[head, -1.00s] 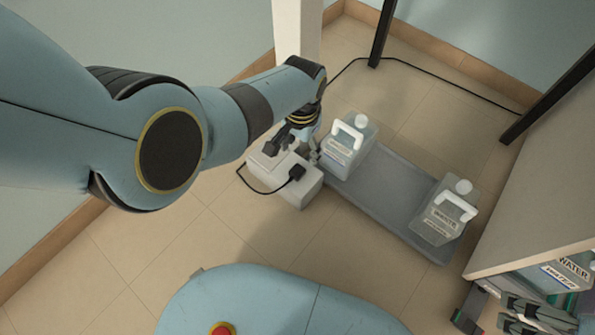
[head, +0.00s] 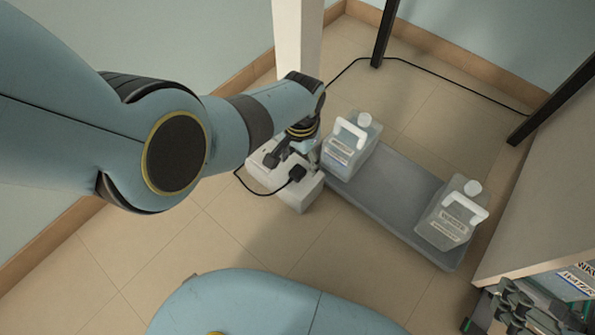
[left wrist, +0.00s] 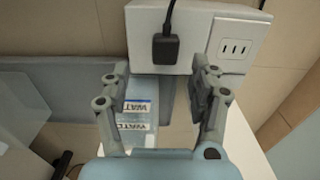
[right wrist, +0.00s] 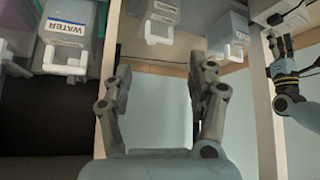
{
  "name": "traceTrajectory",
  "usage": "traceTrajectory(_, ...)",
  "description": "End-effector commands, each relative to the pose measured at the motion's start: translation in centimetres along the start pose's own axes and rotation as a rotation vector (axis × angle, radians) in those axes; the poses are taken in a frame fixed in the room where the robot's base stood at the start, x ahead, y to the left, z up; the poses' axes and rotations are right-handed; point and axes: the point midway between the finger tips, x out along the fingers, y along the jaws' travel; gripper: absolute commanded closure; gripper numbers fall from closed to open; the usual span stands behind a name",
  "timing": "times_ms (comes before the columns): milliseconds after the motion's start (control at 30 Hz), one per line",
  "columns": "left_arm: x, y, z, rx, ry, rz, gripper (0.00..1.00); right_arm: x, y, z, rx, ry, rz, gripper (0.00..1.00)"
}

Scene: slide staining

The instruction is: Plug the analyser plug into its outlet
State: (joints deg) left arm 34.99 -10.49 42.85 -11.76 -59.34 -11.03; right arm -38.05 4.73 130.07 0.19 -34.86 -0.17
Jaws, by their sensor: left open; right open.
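A white outlet box (head: 300,190) stands on the floor below my left arm. A black plug (head: 297,172) with a black cord sits on its face; whether it is fully seated I cannot tell. In the left wrist view the plug (left wrist: 165,49) is beyond the fingertips, between them in the picture, and a bare slotted outlet (left wrist: 235,48) is to its right. My left gripper (left wrist: 160,72) is open and empty, close to the box; in the head view its fingers are partly hidden by the wrist. My right gripper (right wrist: 160,75) is open and empty, by the shelf at lower right in the head view.
Two water jugs (head: 347,148) (head: 450,215) stand on a grey floor platform (head: 395,190) right of the box. A white post (head: 297,40) rises behind it. A black cable (head: 450,72) runs along the back floor. Floor at front left is clear.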

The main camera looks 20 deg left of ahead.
Motion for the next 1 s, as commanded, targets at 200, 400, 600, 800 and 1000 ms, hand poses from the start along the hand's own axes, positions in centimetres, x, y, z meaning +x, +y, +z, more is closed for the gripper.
traceTrajectory(200, 1.9, -0.3, 0.3, 0.0, -0.005, 0.002, 0.38, 1.3, -0.2, 1.6, -0.004, 0.108, 0.003, 0.42)
traceTrajectory(400, 3.5, -0.7, 0.3, -0.001, -0.005, 0.002, 0.38, 1.6, -0.5, 2.8, -0.011, 0.248, 0.004, 0.42)
traceTrajectory(600, 4.9, -0.7, 0.3, 0.0, -0.003, 0.001, 0.38, 1.2, -0.7, 0.0, -0.026, 0.445, 0.005, 0.42)
traceTrajectory(800, 5.2, -0.7, 0.1, 0.0, 0.0, 0.001, 0.38, 0.6, -0.8, -1.1, -0.032, 0.527, 0.004, 0.42)
traceTrajectory(1000, 5.1, -0.7, 0.1, 0.001, 0.001, 0.0, 0.38, 0.5, -0.8, -1.2, -0.032, 0.531, 0.004, 0.42)
